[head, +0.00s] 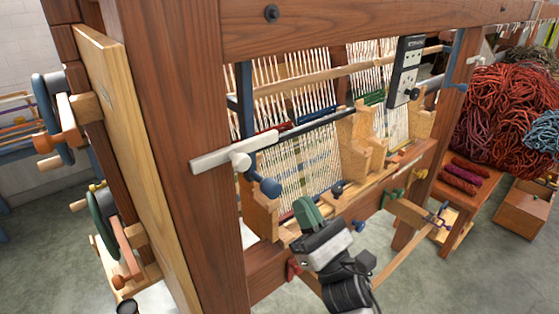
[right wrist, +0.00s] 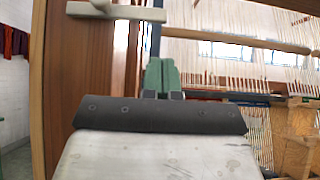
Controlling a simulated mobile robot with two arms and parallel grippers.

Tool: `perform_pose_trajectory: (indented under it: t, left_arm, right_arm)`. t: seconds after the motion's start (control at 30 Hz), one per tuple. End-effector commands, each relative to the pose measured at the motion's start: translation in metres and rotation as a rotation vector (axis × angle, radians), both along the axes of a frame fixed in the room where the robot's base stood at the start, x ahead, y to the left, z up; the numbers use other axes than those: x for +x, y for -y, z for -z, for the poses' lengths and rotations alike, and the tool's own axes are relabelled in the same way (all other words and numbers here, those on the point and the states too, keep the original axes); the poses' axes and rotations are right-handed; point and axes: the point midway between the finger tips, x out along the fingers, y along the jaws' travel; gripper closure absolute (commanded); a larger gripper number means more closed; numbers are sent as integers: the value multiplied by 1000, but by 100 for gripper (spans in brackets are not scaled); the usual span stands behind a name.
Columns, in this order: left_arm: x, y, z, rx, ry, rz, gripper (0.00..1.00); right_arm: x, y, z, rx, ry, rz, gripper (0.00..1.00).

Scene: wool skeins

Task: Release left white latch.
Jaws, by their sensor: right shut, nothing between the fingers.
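The left white latch (head: 215,158) is a pale bar with a rounded white pivot, lying across the front of the loom's left wooden post in the head view. My right gripper (head: 307,213) has green fingers that are shut and empty. It is below and to the right of the latch in the head view, apart from it. In the right wrist view its fingers (right wrist: 161,76) are closed together below the latch. My left gripper is not in view.
The thick left post (head: 195,225) and top beam (head: 350,30) frame the loom. A blue knob (head: 268,187) sticks out beside the latch. A dark box (head: 405,72) hangs at upper right. Red wool (head: 495,115) is piled at the right. Grey floor is open at the lower right.

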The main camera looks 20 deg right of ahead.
Motion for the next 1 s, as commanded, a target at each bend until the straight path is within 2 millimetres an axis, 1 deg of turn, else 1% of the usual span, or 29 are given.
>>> perform_pose_trajectory:
  t: [0.17,0.27,0.37,0.53,0.7,0.83,1.0]
  left_arm:
    - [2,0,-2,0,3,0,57]
    - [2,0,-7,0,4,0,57]
    - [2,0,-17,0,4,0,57]
    - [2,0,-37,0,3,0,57]
    - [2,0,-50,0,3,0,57]
    - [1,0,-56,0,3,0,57]
    - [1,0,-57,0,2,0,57]
  right_arm:
    - [1,0,-1,2,-2,-1,100]
    - [6,-2,-8,3,-1,-2,100]
    - [15,-5,-21,4,-1,-3,100]
    - [37,-13,-45,4,-1,-3,100]
    - [55,-20,-62,5,-2,-4,100]
    - [64,-23,-69,4,-4,-2,100]
    - [67,-24,-70,4,-5,-1,100]
